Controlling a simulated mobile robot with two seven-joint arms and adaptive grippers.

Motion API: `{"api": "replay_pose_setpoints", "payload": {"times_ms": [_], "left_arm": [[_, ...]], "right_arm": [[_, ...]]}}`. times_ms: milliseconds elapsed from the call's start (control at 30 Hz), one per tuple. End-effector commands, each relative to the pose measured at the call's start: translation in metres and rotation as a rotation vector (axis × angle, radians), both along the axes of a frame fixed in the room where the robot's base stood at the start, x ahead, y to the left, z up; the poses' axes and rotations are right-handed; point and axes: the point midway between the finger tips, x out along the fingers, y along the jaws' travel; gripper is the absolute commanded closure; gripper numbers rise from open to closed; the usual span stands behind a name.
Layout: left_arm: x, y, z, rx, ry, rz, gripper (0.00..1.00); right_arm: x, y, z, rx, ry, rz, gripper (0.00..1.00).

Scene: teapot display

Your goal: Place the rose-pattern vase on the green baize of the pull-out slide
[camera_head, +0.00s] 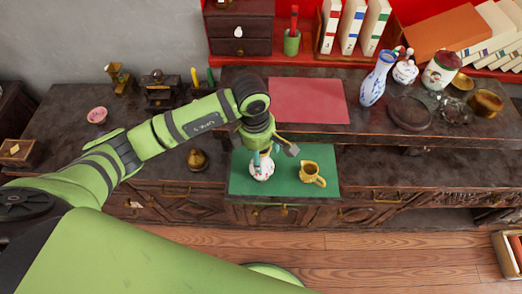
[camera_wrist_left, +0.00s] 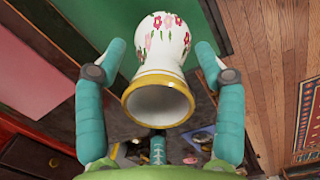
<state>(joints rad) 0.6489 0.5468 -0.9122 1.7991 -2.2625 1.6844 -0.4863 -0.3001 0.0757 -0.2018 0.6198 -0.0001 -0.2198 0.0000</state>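The rose-pattern vase (camera_head: 262,171) is white with pink flowers and a gold rim. In the head view it is over the left part of the green baize (camera_head: 240,185) of the pull-out slide, seemingly standing on it. In the left wrist view the vase (camera_wrist_left: 163,50) has its gold-rimmed mouth towards the camera. My left gripper (camera_head: 270,154) is at the vase from above. In the wrist view its teal fingers (camera_wrist_left: 162,52) are spread on either side, with a gap showing on both sides. My right gripper is not in view.
A yellow pitcher (camera_head: 311,174) stands on the baize, right of the vase. A brass bell-like piece (camera_head: 197,160) is to the left. A red mat (camera_head: 308,103) lies on the raised shelf behind, with a blue-white vase (camera_head: 377,80) and several other pieces to its right.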

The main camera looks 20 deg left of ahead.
Motion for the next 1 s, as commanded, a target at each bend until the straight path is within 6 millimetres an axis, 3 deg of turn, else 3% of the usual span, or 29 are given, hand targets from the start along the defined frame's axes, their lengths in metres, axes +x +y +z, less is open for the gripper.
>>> {"api": "replay_pose_setpoints", "payload": {"times_ms": [267, 700, 1000], "left_arm": [[0.001, 0.000, 0.007, -0.001, -0.003, 0.000, 0.30], [0.000, 0.008, 0.093, -0.001, -0.007, 0.001, 0.30], [-0.002, 0.011, 0.122, 0.000, -0.001, 0.000, 0.30]], "right_arm": [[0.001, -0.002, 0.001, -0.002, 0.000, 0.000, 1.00], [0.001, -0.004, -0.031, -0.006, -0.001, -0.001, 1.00], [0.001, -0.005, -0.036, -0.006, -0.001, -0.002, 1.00]]}}
